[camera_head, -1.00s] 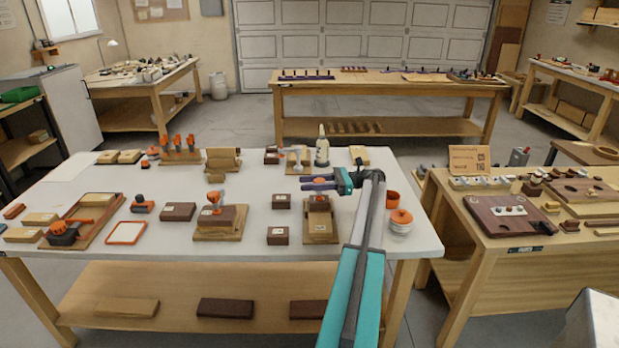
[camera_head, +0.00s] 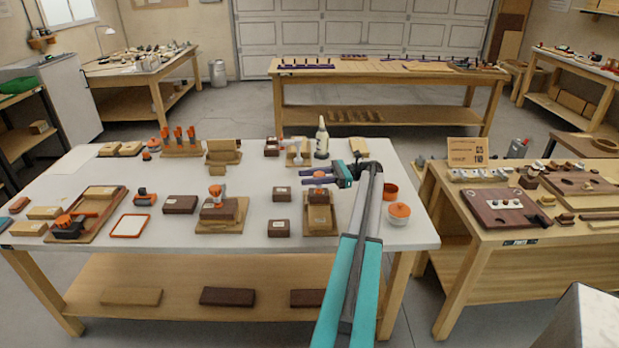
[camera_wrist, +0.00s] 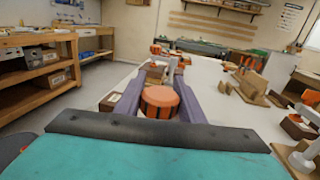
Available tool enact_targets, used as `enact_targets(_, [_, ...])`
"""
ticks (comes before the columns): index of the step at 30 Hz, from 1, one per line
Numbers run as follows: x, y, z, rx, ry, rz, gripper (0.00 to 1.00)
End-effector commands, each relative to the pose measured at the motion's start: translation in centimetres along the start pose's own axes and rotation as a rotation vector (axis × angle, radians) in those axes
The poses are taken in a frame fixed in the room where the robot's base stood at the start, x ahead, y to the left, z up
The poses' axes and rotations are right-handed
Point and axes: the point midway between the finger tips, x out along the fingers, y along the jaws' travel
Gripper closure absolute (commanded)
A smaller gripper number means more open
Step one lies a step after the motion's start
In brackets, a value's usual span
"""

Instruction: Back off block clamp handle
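The block clamp (camera_head: 320,213) stands on the white bench, a brown block on a wooden base with an orange top part. Its handle shows in the wrist view as a round orange knob with dark stripes (camera_wrist: 160,103). My gripper (camera_head: 318,176) is above the clamp, coming in from the right, with a teal body and purple fingers. The fingers are apart, one on each side of the knob, and orange shows between them in the head view. Whether they press on the knob cannot be told. Part of the clamp is hidden behind the knob and fingers.
Dark blocks (camera_head: 278,228) stand just left of the clamp. A similar clamp (camera_head: 219,208) is further left. An orange-lidded jar (camera_head: 399,213) and orange cup (camera_head: 390,191) are right of my arm. A white bottle (camera_head: 322,140) stands behind.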

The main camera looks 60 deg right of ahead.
Motion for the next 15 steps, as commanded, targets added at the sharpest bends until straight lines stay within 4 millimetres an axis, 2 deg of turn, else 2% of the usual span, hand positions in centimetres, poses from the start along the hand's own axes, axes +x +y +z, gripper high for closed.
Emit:
enact_targets(1, [0.14, -0.01, -0.06, 0.001, 0.0, 0.001, 0.55])
enact_targets(3, [0.1, 0.0, -0.05, 0.0, 0.0, 0.001, 0.48])
enact_targets(15, [0.02, 0.03, 0.24, 0.0, 0.0, 0.001, 0.48])
